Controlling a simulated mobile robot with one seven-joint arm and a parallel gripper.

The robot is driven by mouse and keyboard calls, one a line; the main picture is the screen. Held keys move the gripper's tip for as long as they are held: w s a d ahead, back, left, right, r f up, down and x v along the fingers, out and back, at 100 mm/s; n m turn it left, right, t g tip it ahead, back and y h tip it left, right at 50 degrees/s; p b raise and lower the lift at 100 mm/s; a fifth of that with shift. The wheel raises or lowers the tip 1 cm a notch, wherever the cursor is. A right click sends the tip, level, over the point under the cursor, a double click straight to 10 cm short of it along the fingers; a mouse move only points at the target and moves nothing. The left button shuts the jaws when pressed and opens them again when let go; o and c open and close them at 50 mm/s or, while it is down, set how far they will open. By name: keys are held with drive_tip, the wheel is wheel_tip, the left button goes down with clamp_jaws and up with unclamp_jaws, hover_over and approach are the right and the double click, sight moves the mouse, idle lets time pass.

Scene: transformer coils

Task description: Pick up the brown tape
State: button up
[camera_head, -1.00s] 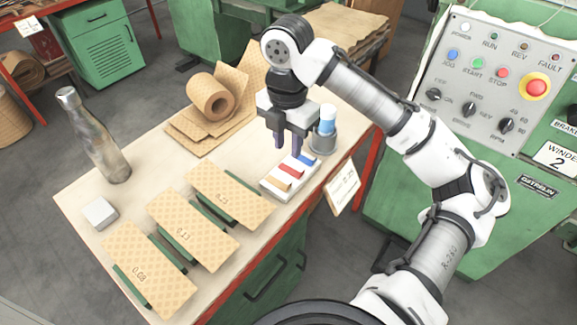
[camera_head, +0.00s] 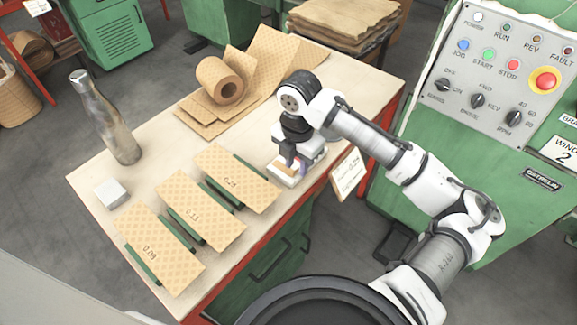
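A white holder (camera_head: 283,181) lies near the right edge of the workbench, largely covered by my gripper. The brown tape (camera_head: 288,173), a small tan piece, shows at the holder's front end. My gripper (camera_head: 294,164) points down, low over the holder and right at the brown tape. Its fingertips are small and partly hidden by the hand, so I cannot tell whether they touch the tape or how wide they stand. The red and blue pieces of the holder are hidden behind my gripper.
Patterned boards (camera_head: 237,178) with dark green strips lie to the left on the workbench (camera_head: 150,170). A roll of patterned sheet (camera_head: 221,82) lies behind. A metal bottle (camera_head: 105,118) and a small pale block (camera_head: 111,193) are at the left. A control panel (camera_head: 500,70) stands right.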

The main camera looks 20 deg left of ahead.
drive_tip(key=shift+f, duration=0.85)
clamp_jaws()
drive_tip(key=shift+r, duration=0.15)
